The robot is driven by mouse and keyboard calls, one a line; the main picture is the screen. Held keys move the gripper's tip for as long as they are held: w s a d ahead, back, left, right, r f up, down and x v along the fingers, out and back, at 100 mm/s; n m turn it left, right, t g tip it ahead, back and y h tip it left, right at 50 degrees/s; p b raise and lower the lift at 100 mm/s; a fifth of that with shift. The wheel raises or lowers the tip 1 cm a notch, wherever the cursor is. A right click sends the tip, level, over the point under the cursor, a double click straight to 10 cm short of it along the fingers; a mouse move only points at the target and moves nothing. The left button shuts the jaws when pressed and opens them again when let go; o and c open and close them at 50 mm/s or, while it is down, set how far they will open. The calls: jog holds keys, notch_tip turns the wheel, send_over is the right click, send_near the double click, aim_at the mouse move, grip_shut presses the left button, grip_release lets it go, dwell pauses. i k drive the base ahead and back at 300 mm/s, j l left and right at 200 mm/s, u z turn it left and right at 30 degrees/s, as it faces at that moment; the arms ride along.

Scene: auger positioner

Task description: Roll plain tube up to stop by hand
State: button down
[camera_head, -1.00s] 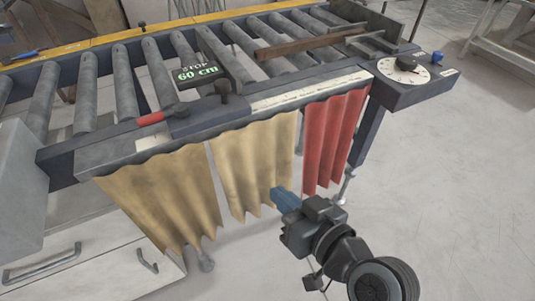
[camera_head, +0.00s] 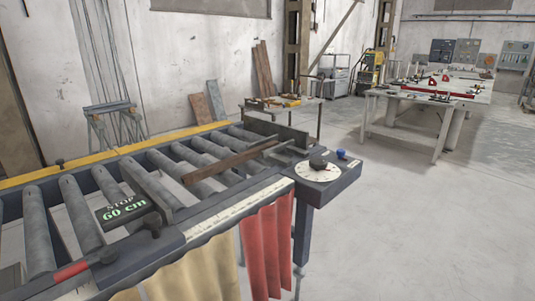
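The stop is a grey plate (camera_head: 152,188) standing across the roller table (camera_head: 62,208), with a dark block reading "STOP 60 cm" (camera_head: 124,211) beside it. A long brown bar (camera_head: 222,166) lies on the rollers to the right of the stop. Its left end is a short gap away from the stop plate. A shorter grey piece lies by the bar's right end, near the upright end plate (camera_head: 276,131). I cannot tell for sure which piece is the plain tube. My gripper is outside the picture now.
A control box with a white dial (camera_head: 318,171) sits at the table's right corner. A red-handled lever (camera_head: 72,271) is at the front rail. Beige (camera_head: 205,272) and red curtains (camera_head: 267,245) hang below. A workbench (camera_head: 420,105) stands behind; the floor at right is clear.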

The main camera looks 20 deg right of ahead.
aim_at(189, 178)
jog(key=i+l+u, duration=0.1)
jog(key=u, duration=0.25)
jog(key=l+u, duration=0.35)
jog(key=i+l+u, duration=0.1)
jog(key=u, duration=0.2)
jog(key=l+u, duration=0.25)
jog(key=l, duration=0.55)
jog(key=l+u, duration=0.25)
jog(key=l, duration=0.6)
jog(key=k+l+u, duration=0.1)
jog(key=l+u, duration=0.15)
jog(key=l, duration=0.55)
